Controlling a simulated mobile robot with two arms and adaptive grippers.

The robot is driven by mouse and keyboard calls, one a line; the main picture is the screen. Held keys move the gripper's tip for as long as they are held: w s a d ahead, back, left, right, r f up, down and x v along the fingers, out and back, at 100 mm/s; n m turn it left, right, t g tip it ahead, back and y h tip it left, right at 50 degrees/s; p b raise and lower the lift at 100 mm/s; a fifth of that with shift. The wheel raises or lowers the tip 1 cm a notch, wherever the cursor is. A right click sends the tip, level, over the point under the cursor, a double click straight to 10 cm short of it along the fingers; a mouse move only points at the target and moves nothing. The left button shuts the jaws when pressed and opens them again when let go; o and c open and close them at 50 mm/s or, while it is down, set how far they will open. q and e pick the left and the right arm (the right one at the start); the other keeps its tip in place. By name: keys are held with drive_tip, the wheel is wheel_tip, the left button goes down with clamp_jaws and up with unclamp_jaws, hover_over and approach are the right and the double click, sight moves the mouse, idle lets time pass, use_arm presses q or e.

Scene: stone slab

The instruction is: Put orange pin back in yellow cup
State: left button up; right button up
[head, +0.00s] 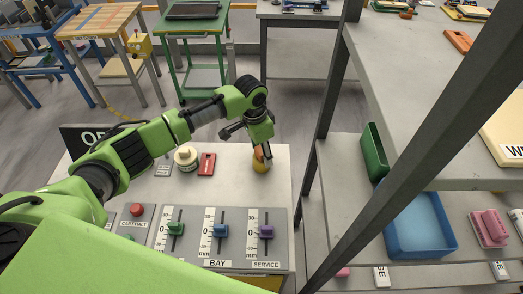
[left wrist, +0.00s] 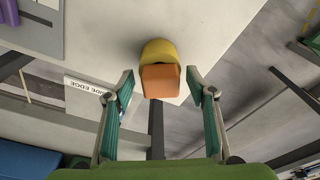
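The yellow cup (head: 259,167) stands near the right edge of the grey slab, under my left gripper (head: 262,147). In the left wrist view the cup (left wrist: 158,48) lies just beyond the orange pin (left wrist: 161,82), whose blocky end faces the camera and overlaps the cup. The pin seems to stick out of the cup, but its lower part is hidden. My left gripper (left wrist: 160,92) is open, its two fingers on either side of the pin with a visible gap on each side. My right gripper is not in view.
On the slab (head: 232,181), a cream round object (head: 186,158) and a red block (head: 207,164) stand left of the cup. A panel of sliders (head: 217,232) lies in front. A grey shelf post (head: 327,115) rises close on the right.

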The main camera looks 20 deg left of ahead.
use_arm(q)
drive_tip(key=shift+r, duration=0.1)
wheel_tip(320, 180, up, 12)
drive_tip(key=s+a, duration=0.1)
idle(0.4)
drive_tip(key=shift+f, duration=0.2)
